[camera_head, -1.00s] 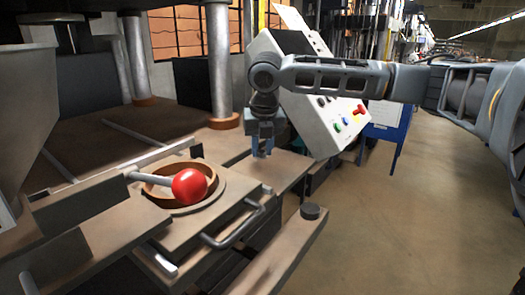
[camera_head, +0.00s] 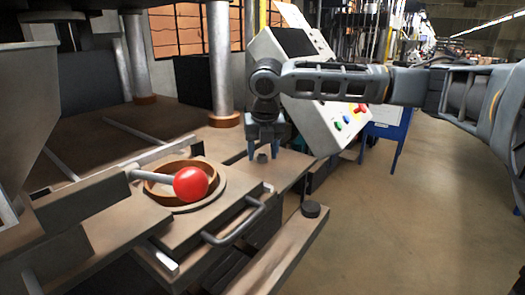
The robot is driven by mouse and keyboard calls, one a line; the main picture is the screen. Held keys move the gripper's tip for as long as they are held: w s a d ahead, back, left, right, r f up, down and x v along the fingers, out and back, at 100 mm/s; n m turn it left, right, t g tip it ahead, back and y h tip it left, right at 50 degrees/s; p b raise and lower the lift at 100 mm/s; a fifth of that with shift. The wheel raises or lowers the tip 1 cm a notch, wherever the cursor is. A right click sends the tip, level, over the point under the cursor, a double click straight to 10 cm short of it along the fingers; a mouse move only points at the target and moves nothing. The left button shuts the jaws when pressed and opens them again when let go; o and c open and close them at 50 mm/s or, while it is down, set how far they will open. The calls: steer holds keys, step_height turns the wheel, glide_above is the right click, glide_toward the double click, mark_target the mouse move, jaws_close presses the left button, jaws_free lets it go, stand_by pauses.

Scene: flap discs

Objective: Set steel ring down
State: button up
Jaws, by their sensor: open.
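The steel ring (camera_head: 262,159) looks like a small dark round piece, too small to make out its hole. It rests on the brown machine table, just below and between the fingers of my gripper (camera_head: 263,152). My gripper points straight down and is open, with one finger to each side of the ring. I cannot tell whether a finger touches it.
To the left, a round mould (camera_head: 179,186) with a copper-coloured rim has a lever with a red ball knob (camera_head: 190,184) over it. A grey control panel (camera_head: 322,115) stands close behind my gripper. A bent handle (camera_head: 235,224) sticks out in front.

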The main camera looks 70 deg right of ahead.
steer(key=b+v, duration=0.1)
steer(key=v, duration=1.1)
steer(key=shift+r, duration=0.15)
stand_by(0.9)
